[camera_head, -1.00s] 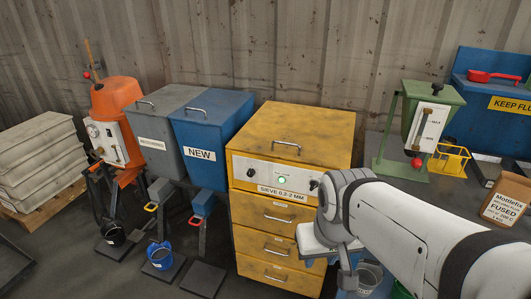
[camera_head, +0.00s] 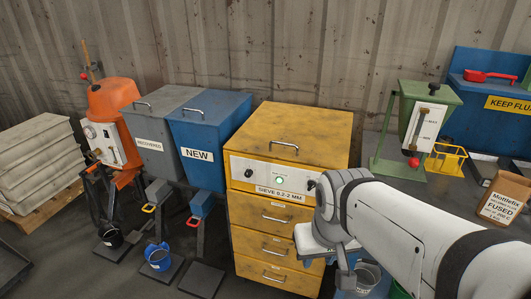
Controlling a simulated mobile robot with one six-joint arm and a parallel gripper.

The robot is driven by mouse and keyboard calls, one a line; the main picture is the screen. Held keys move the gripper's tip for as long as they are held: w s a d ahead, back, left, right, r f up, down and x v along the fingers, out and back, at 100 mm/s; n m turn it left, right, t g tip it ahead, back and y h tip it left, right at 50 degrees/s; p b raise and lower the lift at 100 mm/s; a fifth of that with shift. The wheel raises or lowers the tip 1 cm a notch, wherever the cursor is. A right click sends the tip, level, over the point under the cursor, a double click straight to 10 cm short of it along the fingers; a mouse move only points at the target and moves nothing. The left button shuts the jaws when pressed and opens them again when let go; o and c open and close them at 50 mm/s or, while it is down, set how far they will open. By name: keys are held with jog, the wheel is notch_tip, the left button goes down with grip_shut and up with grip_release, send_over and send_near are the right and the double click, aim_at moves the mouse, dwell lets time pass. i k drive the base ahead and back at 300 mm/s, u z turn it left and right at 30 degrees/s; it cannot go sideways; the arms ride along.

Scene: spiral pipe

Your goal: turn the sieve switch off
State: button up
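The yellow sieve cabinet (camera_head: 290,130) stands in the middle, labelled "SIEVE 0.2-2 MM". Its white front panel (camera_head: 262,172) carries a black knob (camera_head: 248,173) at the left, a small green round switch or lamp (camera_head: 279,180) in the middle and another black knob (camera_head: 311,184) at the right. My arm comes in from the right, and its wrist is close to the panel's right end, below the right knob. My gripper (camera_head: 346,275) points down in front of the cabinet's right side. Its fingers are largely hidden, so its opening cannot be made out.
Grey "RECOVERED" (camera_head: 155,140) and blue "NEW" (camera_head: 200,155) bins stand left of the cabinet, with an orange machine (camera_head: 112,100) beyond. A blue bucket (camera_head: 158,257) is on the floor. A green hopper (camera_head: 425,105) and a Mottlefix bag (camera_head: 503,198) are at the right.

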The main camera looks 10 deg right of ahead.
aim_at(311, 184)
jog(key=z, duration=2.25)
jog(key=k, duration=1.05)
jog(key=u, duration=1.35)
jog(key=i, duration=1)
jog(key=u, duration=0.05)
